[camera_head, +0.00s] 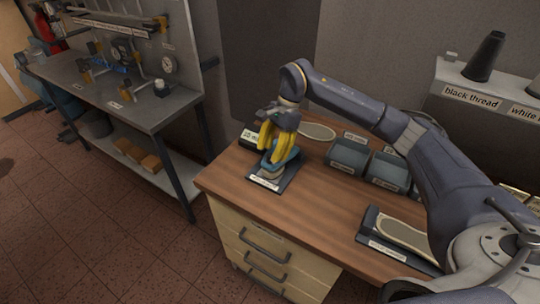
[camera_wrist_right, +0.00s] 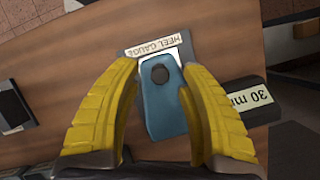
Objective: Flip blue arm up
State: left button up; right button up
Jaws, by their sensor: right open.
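The blue arm (camera_wrist_right: 163,112) of the heel gauge lies between the yellow fingers of my right gripper (camera_wrist_right: 160,69) in the right wrist view. In the head view my right gripper (camera_head: 279,150) points down over the gauge, and part of the blue arm (camera_head: 292,159) shows beside the fingers. The gauge's dark base (camera_head: 288,181) with its label sits near the table's left front edge. My left gripper is out of view.
Grey bins (camera_head: 349,155) and a pale sole shape (camera_head: 318,131) are farther back on the wooden table (camera_head: 320,205). A tray with another sole (camera_head: 405,236) lies at right. Bare wood lies between.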

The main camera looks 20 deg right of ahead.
jog(key=shift+x, duration=0.9)
jog(key=shift+c, duration=0.2)
grip_shut()
